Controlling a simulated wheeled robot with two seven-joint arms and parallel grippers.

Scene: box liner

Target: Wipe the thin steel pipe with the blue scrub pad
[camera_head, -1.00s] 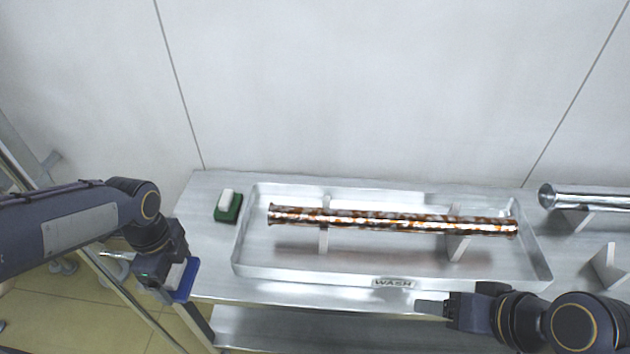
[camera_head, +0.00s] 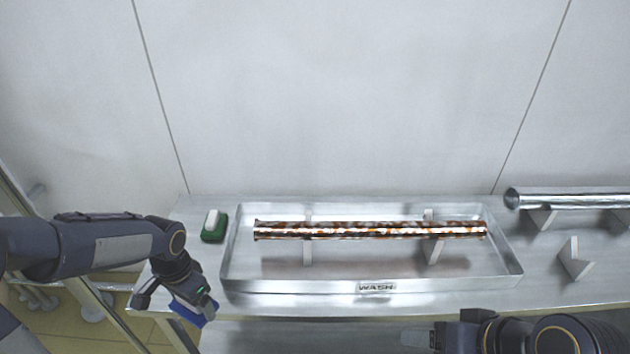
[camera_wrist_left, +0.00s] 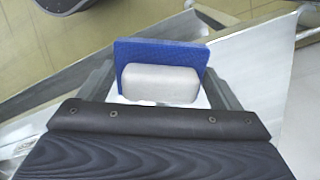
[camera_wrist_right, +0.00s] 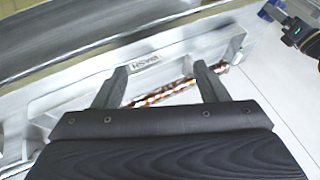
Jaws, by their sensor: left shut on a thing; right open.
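A pipe covered in brown and orange patches (camera_head: 370,230) rests level on two supports inside the wash tray (camera_head: 229,262) in the head view. It also shows beyond the open fingers in the right wrist view (camera_wrist_right: 165,93). My left gripper (camera_head: 190,305) is shut on the white handle of the blue scrub pad (camera_head: 188,314), left of the tray near the bench's front edge. The pad's blue face (camera_wrist_left: 160,53) stands beyond the handle in the left wrist view. My right gripper (camera_head: 420,338) is open and empty, in front of the tray; its fingers show apart in the wrist view (camera_wrist_right: 163,85).
A green pad with a white handle (camera_head: 214,227) sits on the bench left of the tray. A clean shiny pipe (camera_head: 570,199) lies on supports at the right. A pale support block (camera_head: 575,260) stands in front of it. The wall closes the back.

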